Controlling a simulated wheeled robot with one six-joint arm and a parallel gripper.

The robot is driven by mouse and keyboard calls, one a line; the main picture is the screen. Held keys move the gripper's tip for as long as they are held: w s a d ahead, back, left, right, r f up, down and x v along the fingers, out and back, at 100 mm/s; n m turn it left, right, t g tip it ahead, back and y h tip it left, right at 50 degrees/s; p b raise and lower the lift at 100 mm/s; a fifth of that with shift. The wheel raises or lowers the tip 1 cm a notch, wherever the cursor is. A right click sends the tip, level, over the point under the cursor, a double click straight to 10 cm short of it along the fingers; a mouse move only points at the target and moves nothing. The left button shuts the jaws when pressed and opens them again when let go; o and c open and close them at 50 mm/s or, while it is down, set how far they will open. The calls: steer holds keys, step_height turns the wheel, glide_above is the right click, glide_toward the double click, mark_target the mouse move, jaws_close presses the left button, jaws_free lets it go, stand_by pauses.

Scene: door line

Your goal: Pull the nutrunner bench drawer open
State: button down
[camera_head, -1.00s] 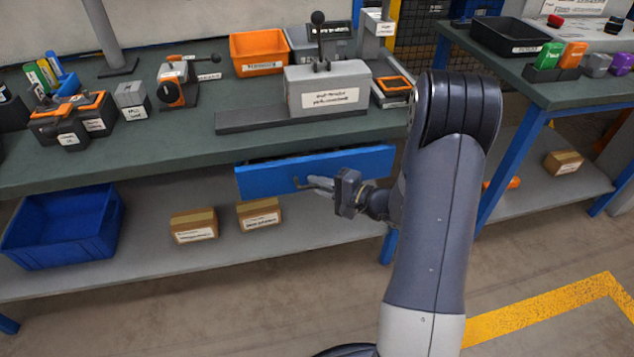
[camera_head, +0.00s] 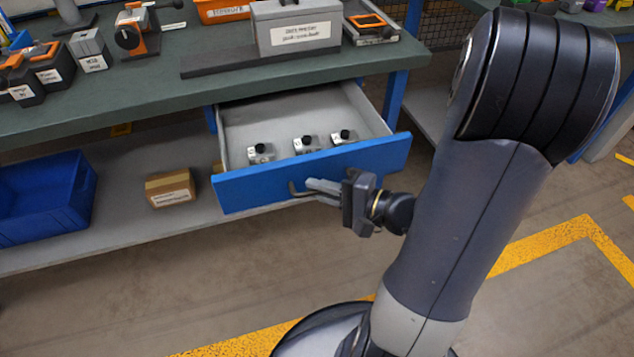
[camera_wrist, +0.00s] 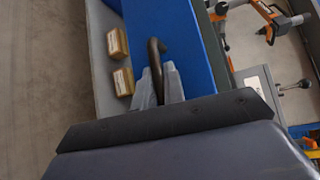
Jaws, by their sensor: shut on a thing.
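The nutrunner bench drawer has a blue front (camera_head: 330,168) and stands pulled out from under the green bench top (camera_head: 150,110). Its grey inside shows, with several small grey metal blocks (camera_head: 306,143) near the front. My gripper (camera_head: 318,187) is at the dark handle (camera_head: 296,190) on the drawer front, its fingers shut on it. In the wrist view the fingers (camera_wrist: 160,84) close around the dark bar handle (camera_wrist: 156,50), which stands out from the blue front (camera_wrist: 178,40). Part of the handle is hidden by the fingers.
A blue bin (camera_head: 45,200) and a cardboard box (camera_head: 170,188) sit on the lower shelf (camera_head: 120,222) to the left. A grey labelled fixture (camera_head: 297,30) stands on the bench top above the drawer. Open floor with yellow lines (camera_head: 545,243) lies to the right.

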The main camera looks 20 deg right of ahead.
steer(key=shift+s, duration=0.2)
steer(key=c, duration=1.5)
jaws_free()
steer(key=shift+d, duration=0.1)
steer(key=p+v, duration=0.1)
steer(key=v, duration=0.9)
steer(key=shift+s+d, duration=0.2)
steer(key=shift+s, duration=0.05)
steer(key=shift+b+x, duration=0.5)
steer(key=shift+x, duration=4.9)
steer(key=shift+r, duration=0.1)
